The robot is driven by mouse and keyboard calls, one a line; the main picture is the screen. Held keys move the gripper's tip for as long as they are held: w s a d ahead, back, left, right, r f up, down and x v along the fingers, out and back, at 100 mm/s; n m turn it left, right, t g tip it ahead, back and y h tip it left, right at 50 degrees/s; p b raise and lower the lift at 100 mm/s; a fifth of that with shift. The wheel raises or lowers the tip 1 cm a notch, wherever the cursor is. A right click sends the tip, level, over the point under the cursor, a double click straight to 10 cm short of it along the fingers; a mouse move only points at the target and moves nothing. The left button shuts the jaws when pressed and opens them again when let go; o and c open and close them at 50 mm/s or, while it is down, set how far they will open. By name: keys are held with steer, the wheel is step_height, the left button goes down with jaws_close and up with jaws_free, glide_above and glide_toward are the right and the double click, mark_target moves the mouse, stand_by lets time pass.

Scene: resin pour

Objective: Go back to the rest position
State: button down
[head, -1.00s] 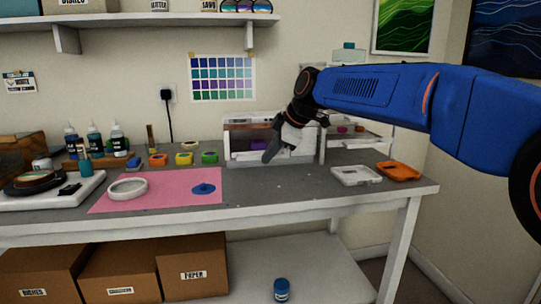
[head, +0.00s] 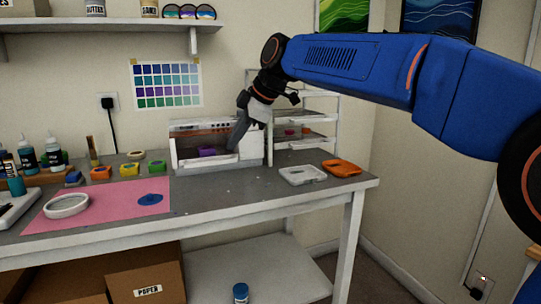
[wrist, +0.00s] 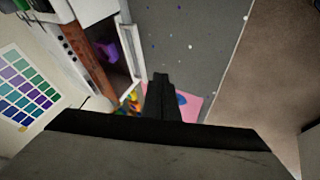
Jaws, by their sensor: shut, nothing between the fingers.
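My gripper (head: 238,135) is in the head view, in front of the open white cabinet-like box (head: 250,151) at the back of the table. Its fingers point down and are shut with nothing between them. In the wrist view the shut fingers (wrist: 161,98) show as one dark shape above the grey tabletop (wrist: 200,50). A purple item (head: 207,151) sits inside the white box; it also shows in the wrist view (wrist: 109,51). I cannot tell whether the gripper touches the box.
A pink mat (head: 100,205) with a white ring (head: 67,205) and a blue blob (head: 150,198) lies at the left. A white tray (head: 302,175) and an orange tray (head: 342,168) lie at the right. A white rack (head: 308,120) stands behind.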

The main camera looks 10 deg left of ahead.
steer(key=s+d+f+m+t+h, duration=0.1)
steer(key=s+d+f+m, duration=0.25)
steer(key=d, duration=0.65)
steer(key=s+d+f+m+h, duration=0.15)
steer(key=d+m, duration=0.25)
steer(key=d, duration=0.7)
steer(key=s+d+f+m+t+h, duration=0.1)
steer(key=s+d+f+m, duration=0.3)
steer(key=d, duration=0.6)
steer(key=s+d+f+m+h, duration=0.3)
steer(key=s+d+f+m, duration=0.8)
steer(key=s+d+f, duration=0.9)
steer(key=shift+s+f, duration=0.25)
steer(key=shift+s, duration=0.3)
steer(key=c, duration=2.4)
jaws_free()
steer(key=shift+m+h, duration=0.25)
steer(key=shift+c, duration=0.2)
